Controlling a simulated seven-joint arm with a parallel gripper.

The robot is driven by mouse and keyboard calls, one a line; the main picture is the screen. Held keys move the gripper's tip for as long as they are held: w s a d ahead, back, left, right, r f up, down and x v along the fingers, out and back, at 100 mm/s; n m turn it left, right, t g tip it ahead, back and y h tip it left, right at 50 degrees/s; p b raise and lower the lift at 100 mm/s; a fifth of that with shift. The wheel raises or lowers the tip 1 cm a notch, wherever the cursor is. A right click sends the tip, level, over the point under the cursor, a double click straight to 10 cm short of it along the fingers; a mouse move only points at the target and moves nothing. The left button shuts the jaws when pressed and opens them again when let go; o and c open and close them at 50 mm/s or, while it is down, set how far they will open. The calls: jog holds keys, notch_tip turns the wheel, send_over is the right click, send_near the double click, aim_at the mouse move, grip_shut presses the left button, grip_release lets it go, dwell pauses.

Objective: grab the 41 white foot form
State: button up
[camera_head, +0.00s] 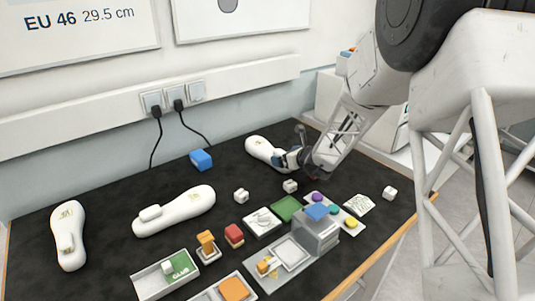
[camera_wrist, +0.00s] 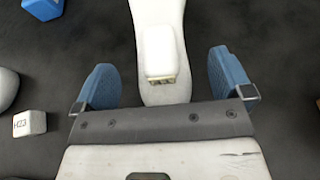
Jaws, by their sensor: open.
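Three white foot forms lie on the dark table. One (camera_head: 68,236) is at the far left, one (camera_head: 190,206) is left of centre, and one (camera_head: 261,147) is at the back by my gripper (camera_head: 288,158). Their size markings are too small to read. In the wrist view the back foot form (camera_wrist: 157,14) runs up the middle, its raised white block (camera_wrist: 160,50) between the two blue fingers. My gripper (camera_wrist: 165,80) is open, with a gap on both sides of the block. In the head view my gripper hides part of this form.
A blue block (camera_head: 201,160) lies at the back, left of the form; the wrist view shows it too (camera_wrist: 43,7). A small white cube (camera_wrist: 30,123) lies left of my gripper. Trays and coloured blocks, including a green tray (camera_head: 286,208), crowd the front. A wall (camera_head: 90,165) stands behind.

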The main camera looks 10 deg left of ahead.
jog(key=shift+w+a+f, duration=0.1)
jog(key=shift+w+a, duration=0.2)
jog(key=shift+a, duration=0.05)
jog(key=shift+c, duration=0.2)
jog(key=c, duration=1.2)
